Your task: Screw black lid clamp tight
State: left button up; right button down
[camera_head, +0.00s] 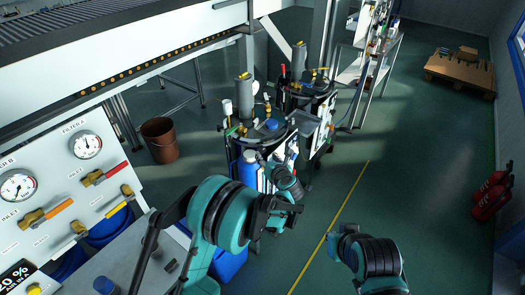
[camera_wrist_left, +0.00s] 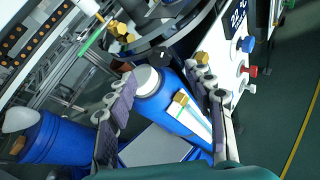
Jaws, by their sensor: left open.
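In the left wrist view the lid's dark rim (camera_wrist_left: 165,35) crosses the top.
A blue bottle with a white cap (camera_wrist_left: 147,80) shows beyond and between the fingers. A second tank (camera_head: 310,88) stands behind. A gauge panel (camera_head: 62,185) is at left, a brown bucket (camera_head: 161,140) on the floor. The floor at right is mostly clear around my right arm.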

aim_at(262, 150)
pick_arm(q)
jog(key=b+x, duration=0.2)
jog(key=x, duration=0.4)
jog(key=shift+w+a+f, duration=0.1)
jog(key=shift+w+f, duration=0.05)
jog(key=shift+f, duration=0.05)
jog(key=shift+w+a, duration=0.1)
jog(key=shift+w, duration=0.3)
jog(key=c, duration=1.2)
jog(key=shift+o, duration=0.2)
